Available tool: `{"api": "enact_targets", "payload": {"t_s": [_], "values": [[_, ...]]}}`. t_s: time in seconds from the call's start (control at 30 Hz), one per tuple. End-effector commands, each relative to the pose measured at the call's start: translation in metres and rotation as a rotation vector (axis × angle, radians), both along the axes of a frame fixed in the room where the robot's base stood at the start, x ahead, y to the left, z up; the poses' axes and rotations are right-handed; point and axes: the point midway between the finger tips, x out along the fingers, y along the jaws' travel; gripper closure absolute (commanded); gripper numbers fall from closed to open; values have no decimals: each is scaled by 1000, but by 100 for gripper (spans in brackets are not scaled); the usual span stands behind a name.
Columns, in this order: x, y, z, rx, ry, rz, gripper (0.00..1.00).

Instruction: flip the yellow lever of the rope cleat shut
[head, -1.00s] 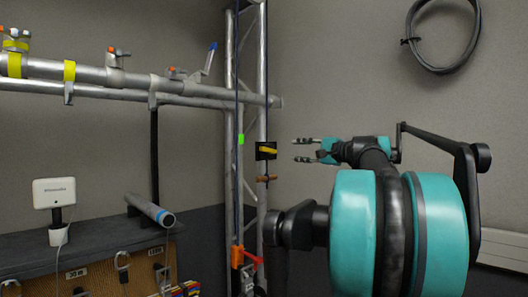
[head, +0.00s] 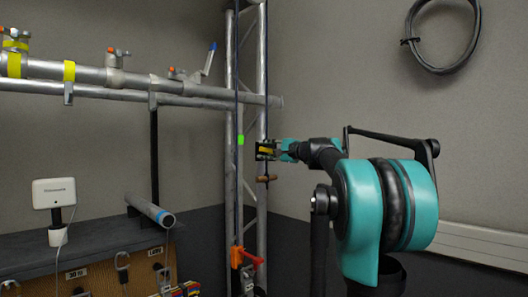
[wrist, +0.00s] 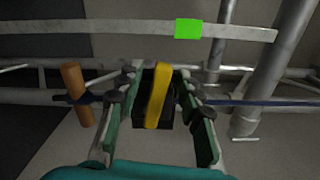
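The rope cleat is a small black block (wrist: 140,118) with a yellow lever (wrist: 157,95) across its face, in the middle of the wrist view. In the head view the yellow lever (head: 265,151) shows small and dark on the truss upright. My gripper (wrist: 157,90) is open, with one finger on each side of the cleat. I cannot tell whether either finger touches it. In the head view my gripper (head: 275,150) is right at the cleat and partly covers it.
A wooden peg (wrist: 76,92) is beside the left finger and shows just below the cleat in the head view (head: 266,179). A green marker (wrist: 188,28) lies beyond the right finger. An orange fitting with a red handle (head: 245,258) is low on the truss upright (head: 231,110).

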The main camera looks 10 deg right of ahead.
Motion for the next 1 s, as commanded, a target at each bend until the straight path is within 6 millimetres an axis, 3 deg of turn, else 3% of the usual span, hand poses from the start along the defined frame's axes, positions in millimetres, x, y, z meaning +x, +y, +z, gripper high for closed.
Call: {"api": "enact_targets", "payload": {"t_s": [0.37, 0.67, 1.0], "values": [[5, 4, 0, 0, 0, 1, 64], [5, 4, 0, 0, 0, 0, 100], [5, 4, 0, 0, 0, 0, 100]]}}
